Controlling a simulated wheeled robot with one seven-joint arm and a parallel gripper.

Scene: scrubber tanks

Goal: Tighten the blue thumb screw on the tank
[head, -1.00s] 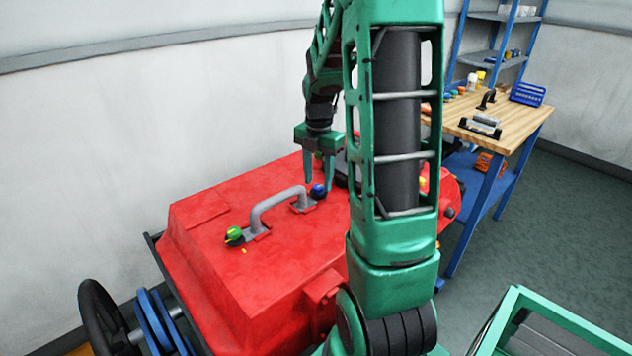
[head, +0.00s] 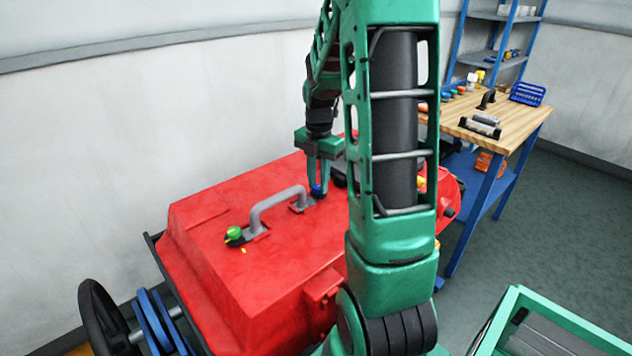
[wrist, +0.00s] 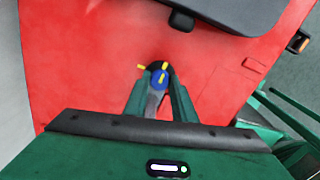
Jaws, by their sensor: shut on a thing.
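The blue thumb screw (head: 316,190) sits on top of the red tank (head: 290,240), beside the right end of a grey handle (head: 272,204). My gripper (head: 318,186) points down and its fingers are closed around the screw. In the wrist view the blue screw (wrist: 159,78) shows between the fingertips of my gripper (wrist: 160,92). The fingers partly hide the screw in the head view.
A green knob (head: 234,233) stands at the handle's left end. A dark block (wrist: 220,10) rises from the tank close to the screw. A wooden workbench (head: 508,118) and a green-framed cart (head: 545,318) stand to the right. Grey floor lies between them.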

